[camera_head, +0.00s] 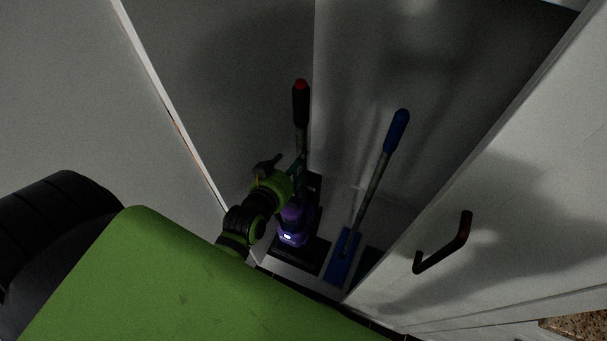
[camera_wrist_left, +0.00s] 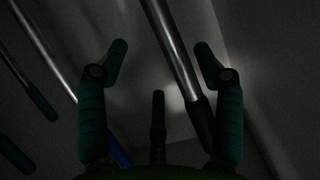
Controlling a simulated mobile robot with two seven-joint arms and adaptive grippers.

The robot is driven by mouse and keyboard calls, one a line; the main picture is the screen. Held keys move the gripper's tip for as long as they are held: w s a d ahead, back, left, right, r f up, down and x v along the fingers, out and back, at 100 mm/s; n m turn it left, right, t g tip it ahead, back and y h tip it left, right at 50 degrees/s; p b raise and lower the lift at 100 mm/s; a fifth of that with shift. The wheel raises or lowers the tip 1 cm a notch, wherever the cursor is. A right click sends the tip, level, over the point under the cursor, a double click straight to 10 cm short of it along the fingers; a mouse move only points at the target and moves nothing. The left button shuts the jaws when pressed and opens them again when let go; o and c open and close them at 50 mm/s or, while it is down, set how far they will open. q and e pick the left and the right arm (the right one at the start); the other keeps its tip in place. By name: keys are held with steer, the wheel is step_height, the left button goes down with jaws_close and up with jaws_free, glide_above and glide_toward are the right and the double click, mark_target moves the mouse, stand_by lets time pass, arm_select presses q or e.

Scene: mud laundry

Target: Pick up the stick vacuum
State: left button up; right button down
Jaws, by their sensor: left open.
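The stick vacuum stands upright in the open closet in the head view, with a black handle with a red tip (camera_head: 301,105) and a purple body (camera_head: 293,222) on a dark floor head. My left gripper (camera_head: 282,165) is beside its shaft, partly covering the middle of the vacuum. In the left wrist view the gripper (camera_wrist_left: 158,62) has its two green fingers spread apart. A shiny metal pole (camera_wrist_left: 172,45), apparently the vacuum's shaft, runs between them and ends in a dark section near the right finger. I cannot tell whether it touches. My right gripper is not in view.
A blue-handled tool (camera_head: 370,190) with a blue foot leans right of the vacuum. The closet's white door (camera_head: 500,190) with a dark handle (camera_head: 445,243) stands open at the right. The closet's side wall (camera_head: 225,90) is close on the left. The interior is dim.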

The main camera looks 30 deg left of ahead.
mark_target(302, 147)
arm_select(q)
steer(key=shift+w+a+r+p, duration=0.15)
steer(key=shift+w+p, duration=0.15)
steer(key=shift+w, duration=0.75)
steer(key=x, duration=0.4)
steer(key=shift+w+a+p, duration=0.1)
steer(key=shift+w+p, duration=0.1)
steer(key=shift+p, duration=0.15)
steer(key=shift+w, duration=0.15)
jaws_close()
steer(key=shift+w+r, duration=0.15)
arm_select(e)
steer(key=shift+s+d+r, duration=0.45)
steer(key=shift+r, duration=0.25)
